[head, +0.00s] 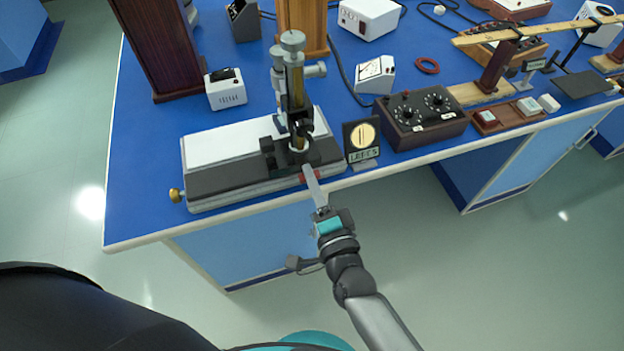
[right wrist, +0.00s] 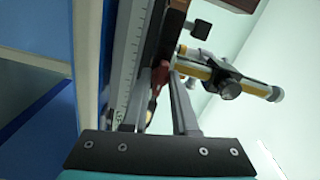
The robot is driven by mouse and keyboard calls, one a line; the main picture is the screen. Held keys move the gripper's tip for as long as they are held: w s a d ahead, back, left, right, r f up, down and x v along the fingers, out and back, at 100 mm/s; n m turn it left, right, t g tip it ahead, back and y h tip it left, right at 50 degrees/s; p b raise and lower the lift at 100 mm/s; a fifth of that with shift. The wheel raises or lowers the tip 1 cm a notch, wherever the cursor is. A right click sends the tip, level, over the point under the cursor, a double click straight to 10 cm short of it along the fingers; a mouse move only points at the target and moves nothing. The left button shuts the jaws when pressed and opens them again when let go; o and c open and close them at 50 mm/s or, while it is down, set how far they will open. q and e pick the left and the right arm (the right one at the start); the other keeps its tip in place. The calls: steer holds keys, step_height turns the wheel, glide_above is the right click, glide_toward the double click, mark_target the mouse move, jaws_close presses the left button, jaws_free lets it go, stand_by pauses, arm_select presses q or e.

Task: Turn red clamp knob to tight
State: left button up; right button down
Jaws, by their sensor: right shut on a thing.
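The red clamp knob (head: 304,177) shows as a small red patch on the front edge of the microscope base (head: 220,190). My right gripper (head: 309,172) reaches up to it from the front, its fingers at the knob. In the right wrist view the red knob (right wrist: 160,76) lies between the tips of my right gripper (right wrist: 158,82), which is shut on it. The fingers hide part of the knob, and no tight mark can be read. The brass travelling microscope (head: 297,85) stands upright on the base, just behind the knob. My left gripper is not in view.
A brass screw (head: 176,195) sticks out at the base's left end. The blue bench's pale front edge (head: 400,164) lies close to my right arm.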

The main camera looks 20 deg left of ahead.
stand_by(0.4)
steer(key=c, duration=0.7)
jaws_free()
steer(key=p+v, duration=0.1)
steer(key=v, duration=1.4)
steer(key=shift+s+d, duration=0.1)
